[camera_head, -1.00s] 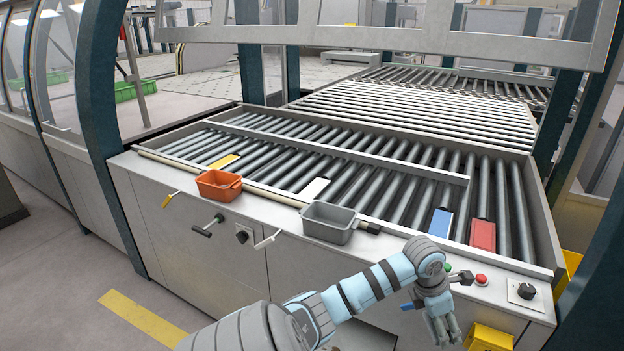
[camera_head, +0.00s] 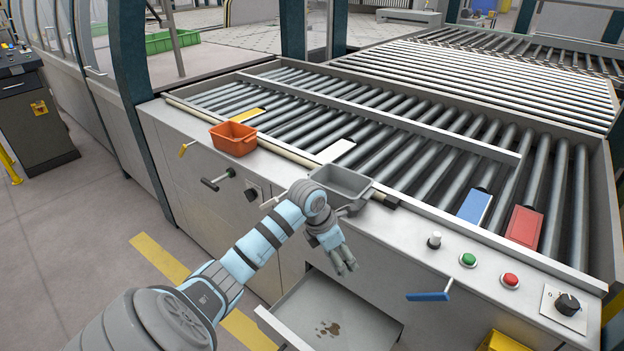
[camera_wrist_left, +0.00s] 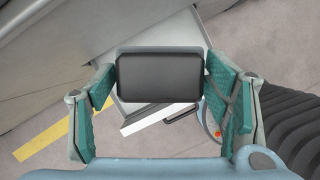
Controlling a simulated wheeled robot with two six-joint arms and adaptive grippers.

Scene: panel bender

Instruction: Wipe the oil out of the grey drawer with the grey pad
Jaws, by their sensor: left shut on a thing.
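The grey drawer (camera_head: 375,316) stands open at the bottom of the head view, below the machine's front panel. Brown oil spots (camera_head: 328,330) lie on its floor. In the left wrist view, the grey pad (camera_wrist_left: 160,77) is a dark rectangular block between the fingers of my left gripper (camera_wrist_left: 161,82), which is shut on it. In the head view my left gripper (camera_head: 343,262) hangs above the back part of the drawer, in front of the panel. The pad cannot be made out there. In the wrist view the pad hides part of the drawer. My right gripper is not in view.
A grey bin (camera_head: 342,183) and an orange bin (camera_head: 233,139) stand on the ledge by the rollers. A blue-handled lever (camera_head: 428,296) sticks out right of the drawer. Green (camera_head: 468,259) and red (camera_head: 510,280) buttons are on the ledge.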

